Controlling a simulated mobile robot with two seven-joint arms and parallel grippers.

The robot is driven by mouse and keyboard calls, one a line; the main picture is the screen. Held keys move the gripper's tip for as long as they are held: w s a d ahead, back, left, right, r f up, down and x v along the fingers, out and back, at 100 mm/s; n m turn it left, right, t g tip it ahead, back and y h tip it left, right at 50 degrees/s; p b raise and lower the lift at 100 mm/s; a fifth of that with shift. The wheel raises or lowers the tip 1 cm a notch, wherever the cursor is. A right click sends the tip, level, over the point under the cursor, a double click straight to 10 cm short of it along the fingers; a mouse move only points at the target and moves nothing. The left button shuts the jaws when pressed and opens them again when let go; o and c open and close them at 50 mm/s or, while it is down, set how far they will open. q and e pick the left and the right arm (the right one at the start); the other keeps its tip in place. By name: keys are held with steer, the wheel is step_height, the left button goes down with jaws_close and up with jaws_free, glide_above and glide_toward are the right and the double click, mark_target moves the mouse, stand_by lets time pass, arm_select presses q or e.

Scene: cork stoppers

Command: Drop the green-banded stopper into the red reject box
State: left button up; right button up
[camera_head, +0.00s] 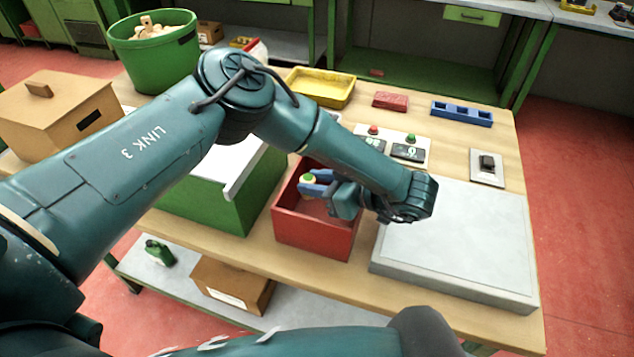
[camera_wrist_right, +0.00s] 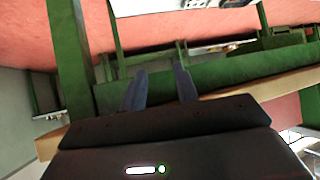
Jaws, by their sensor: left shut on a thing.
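The red reject box (camera_head: 309,235) stands open on the wooden table, between a green box and a pale grey slab. My left gripper (camera_head: 311,184) is over the box's opening, its blue fingers shut on a pale stopper with green on it, the green-banded stopper (camera_head: 308,179). From this angle I cannot tell how far above the box floor the stopper is. The box's inside is partly hidden by my left gripper and arm. My right gripper (camera_wrist_right: 160,90) shows in the right wrist view with its two fingers apart and nothing between them.
The green box (camera_head: 226,201) with a white top adjoins the red box on the left. The grey slab (camera_head: 455,240) lies to the right. Behind are a panel with red and green buttons (camera_head: 392,143), a yellow tray (camera_head: 320,88) and a blue holder (camera_head: 462,112).

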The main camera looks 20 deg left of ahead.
arm_select(q)
steer(key=shift+f, duration=0.35)
